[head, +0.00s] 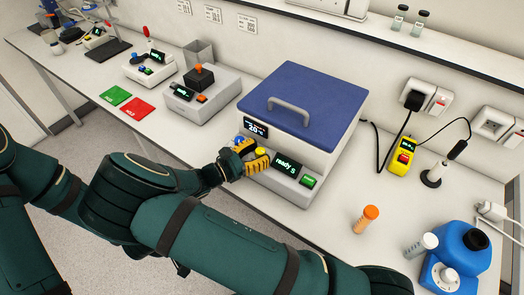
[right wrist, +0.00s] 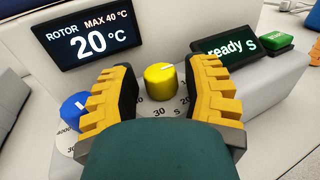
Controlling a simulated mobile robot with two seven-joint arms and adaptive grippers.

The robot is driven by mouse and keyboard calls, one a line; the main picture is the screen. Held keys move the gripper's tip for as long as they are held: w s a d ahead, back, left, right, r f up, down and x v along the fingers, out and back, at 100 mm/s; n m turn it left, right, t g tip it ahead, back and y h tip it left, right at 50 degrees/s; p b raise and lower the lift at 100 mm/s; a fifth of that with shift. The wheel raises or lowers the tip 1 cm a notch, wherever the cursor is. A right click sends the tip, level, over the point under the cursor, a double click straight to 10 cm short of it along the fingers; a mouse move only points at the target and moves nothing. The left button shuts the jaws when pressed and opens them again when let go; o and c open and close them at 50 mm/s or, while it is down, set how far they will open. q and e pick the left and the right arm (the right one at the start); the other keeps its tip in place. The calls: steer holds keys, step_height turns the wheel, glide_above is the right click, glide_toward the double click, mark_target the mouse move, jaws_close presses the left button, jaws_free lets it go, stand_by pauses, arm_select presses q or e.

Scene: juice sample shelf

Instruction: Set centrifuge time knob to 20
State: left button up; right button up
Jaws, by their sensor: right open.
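The centrifuge (head: 300,115) is a white box with a blue lid and a grey handle. On its front is a yellow knob (right wrist: 160,81) above a dial plate marked 30, S and 20; it also shows in the head view (head: 261,152). A blue knob (right wrist: 81,113) is to its left. My right gripper (right wrist: 161,85) is open, its yellow-and-black fingers on either side of the yellow knob. Gaps show between fingers and knob. A display (right wrist: 224,48) reads "ready S". My left gripper is not in view.
A rotor display (right wrist: 92,38) reads 20 °C. A green button (head: 308,181) is at the panel's right. An orange-capped tube (head: 366,218) and a blue device (head: 456,258) stand to the right. A mixer-like device (head: 199,93) stands to the left.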

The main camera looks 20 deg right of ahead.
steer(key=shift+a, duration=0.1)
jaws_close()
steer(key=shift+m+g, duration=0.8)
steer(key=shift+g, duration=0.2)
jaws_free()
steer(key=a, duration=0.7)
steer(key=shift+s, duration=0.45)
steer(key=shift+a, duration=0.1)
